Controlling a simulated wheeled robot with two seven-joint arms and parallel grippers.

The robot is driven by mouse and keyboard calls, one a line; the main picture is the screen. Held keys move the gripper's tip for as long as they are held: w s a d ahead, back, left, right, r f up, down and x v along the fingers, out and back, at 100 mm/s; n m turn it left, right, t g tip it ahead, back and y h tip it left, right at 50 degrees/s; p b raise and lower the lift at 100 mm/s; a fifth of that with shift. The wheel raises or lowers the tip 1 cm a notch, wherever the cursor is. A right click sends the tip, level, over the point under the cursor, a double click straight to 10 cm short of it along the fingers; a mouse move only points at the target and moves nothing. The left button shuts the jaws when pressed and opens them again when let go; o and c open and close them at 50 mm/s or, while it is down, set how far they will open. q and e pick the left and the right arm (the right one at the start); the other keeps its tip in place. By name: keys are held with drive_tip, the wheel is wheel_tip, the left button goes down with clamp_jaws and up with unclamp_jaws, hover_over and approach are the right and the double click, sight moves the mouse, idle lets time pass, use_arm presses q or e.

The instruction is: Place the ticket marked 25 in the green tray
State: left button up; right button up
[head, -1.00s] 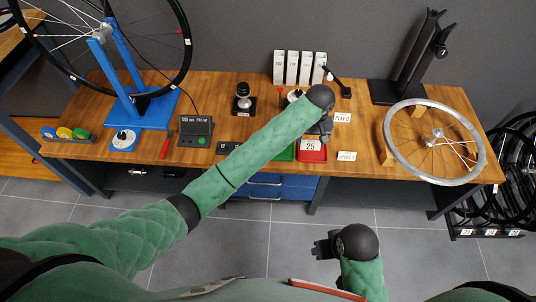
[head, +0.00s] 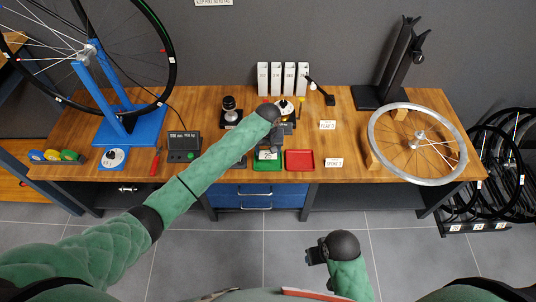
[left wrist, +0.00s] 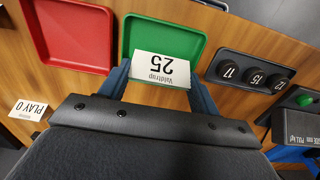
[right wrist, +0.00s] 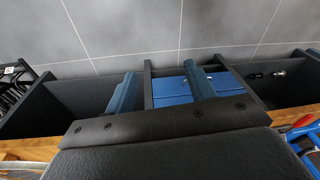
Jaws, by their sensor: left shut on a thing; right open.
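The ticket marked 25 is a white card (left wrist: 160,68) held between the fingers of my left gripper (left wrist: 163,85). In the left wrist view it overlaps the near part of the green tray (left wrist: 165,36); I cannot tell whether it touches the tray. In the head view the ticket (head: 268,155) shows over the green tray (head: 267,167), partly behind my left gripper (head: 271,138). The red tray (head: 299,160) is empty, to the right of the green one. My right gripper (head: 316,253) is open and empty, in front of the bench; its spread fingers show in the right wrist view (right wrist: 160,90).
A black block with numbered dials (left wrist: 255,75) stands close beside the green tray. A wheel (head: 417,144) lies at the right of the bench, and a blue stand (head: 122,120) is at the left.

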sight(268, 155)
use_arm(q)
drive_tip(key=shift+f+p, duration=0.35)
drive_tip(key=shift+f, duration=1.4)
use_arm(e)
drive_tip(key=shift+w+f, duration=0.15)
drive_tip(key=shift+f, duration=0.75)
drive_tip(key=shift+w+f, duration=0.1)
drive_tip(key=shift+f, duration=0.75)
use_arm(q)
drive_tip(key=o, duration=0.7)
drive_tip(key=shift+f, duration=0.1)
drive_tip(key=shift+c, duration=0.2)
use_arm(e)
drive_tip(key=shift+f, duration=0.15)
